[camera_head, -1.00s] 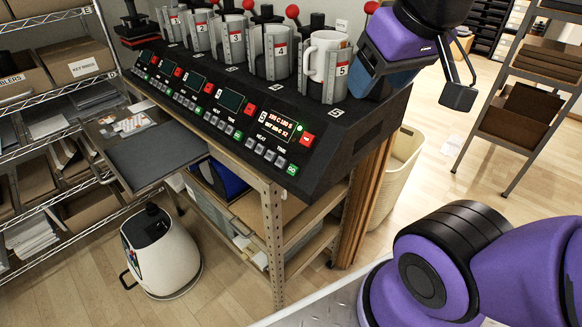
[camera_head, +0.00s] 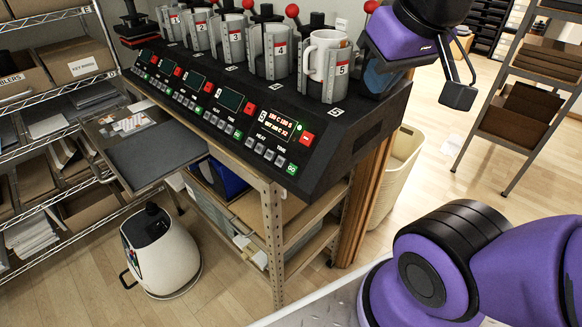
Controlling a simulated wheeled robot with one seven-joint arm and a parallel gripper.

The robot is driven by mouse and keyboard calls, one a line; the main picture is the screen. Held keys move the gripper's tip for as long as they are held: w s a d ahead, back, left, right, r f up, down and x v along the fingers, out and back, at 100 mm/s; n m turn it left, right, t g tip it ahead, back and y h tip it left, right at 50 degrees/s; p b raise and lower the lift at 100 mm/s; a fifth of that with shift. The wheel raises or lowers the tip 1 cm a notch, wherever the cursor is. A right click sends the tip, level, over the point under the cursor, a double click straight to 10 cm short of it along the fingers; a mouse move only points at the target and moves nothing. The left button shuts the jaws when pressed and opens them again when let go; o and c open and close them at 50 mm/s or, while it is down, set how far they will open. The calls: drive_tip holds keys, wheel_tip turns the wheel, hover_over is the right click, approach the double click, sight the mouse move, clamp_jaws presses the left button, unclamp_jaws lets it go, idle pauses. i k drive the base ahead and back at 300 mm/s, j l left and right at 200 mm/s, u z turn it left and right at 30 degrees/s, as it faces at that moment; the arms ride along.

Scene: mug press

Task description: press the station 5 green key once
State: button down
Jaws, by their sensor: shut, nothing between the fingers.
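The station 5 green key (camera_head: 292,169) is at the right end of the key row on the sloped front panel of the black press bench. It is uncovered. The station 5 display (camera_head: 279,125) is lit with red text, beside a red key (camera_head: 307,139). A white mug (camera_head: 318,58) sits in the station 5 press (camera_head: 341,78). My gripper (camera_head: 376,80) is at the upper right, just right of that press and well above and right of the green key. Its dark end hangs close to the bench's right end; the fingertips are not clearly distinguishable. I see nothing held.
Grey HEAT and TIME keys (camera_head: 265,152) lie left of the green key. Other presses (camera_head: 232,40) with red-knobbed levers line the bench. A dark mat (camera_head: 155,155) sits at the left. A cream bin (camera_head: 400,165) stands right of the bench. Space in front of the panel is clear.

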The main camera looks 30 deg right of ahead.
sight(292, 169)
drive_tip(key=j+z, duration=0.1)
drive_tip(key=z, duration=0.75)
drive_tip(key=k+j+z, duration=0.15)
drive_tip(key=j+z, duration=0.25)
drive_tip(key=k+j+z, duration=0.2)
drive_tip(key=z, duration=0.25)
drive_tip(key=k+j+z, duration=0.15)
drive_tip(key=k+z, duration=0.25)
drive_tip(key=k+j+z, duration=0.1)
drive_tip(key=k+j, duration=0.2)
drive_tip(key=k, duration=0.2)
